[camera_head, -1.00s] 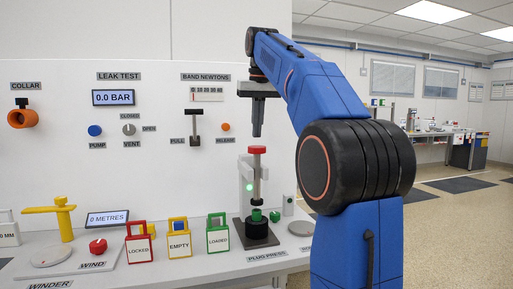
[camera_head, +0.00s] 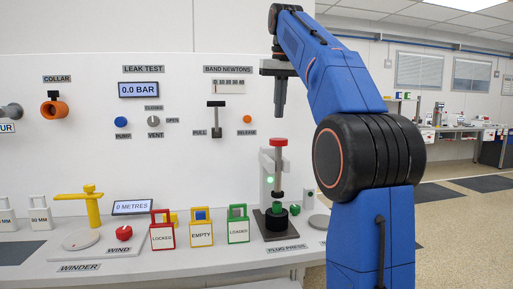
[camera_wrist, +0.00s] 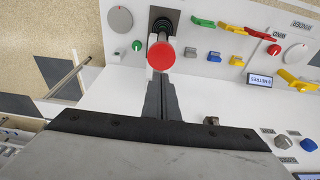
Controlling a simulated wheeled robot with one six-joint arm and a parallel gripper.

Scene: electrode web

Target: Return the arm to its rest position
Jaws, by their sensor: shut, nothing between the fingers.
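My blue arm rises at the right of the head view and bends over at the top. My gripper (camera_head: 280,104) points down in front of the white panel, above and close to the plug press (camera_head: 278,185). Its fingers are together with nothing between them. In the wrist view the closed fingers (camera_wrist: 161,98) appear just below the red knob (camera_wrist: 161,56) of the press. The gripper appears apart from the knob.
The bench (camera_head: 200,262) holds a red LOCKED tag (camera_head: 162,236), yellow EMPTY tag (camera_head: 201,235), green LOADED tag (camera_head: 238,230) and a winder with a yellow arm (camera_head: 92,203). The panel carries an orange collar (camera_head: 54,109) and the PULL handle (camera_head: 216,118). Open floor lies at right.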

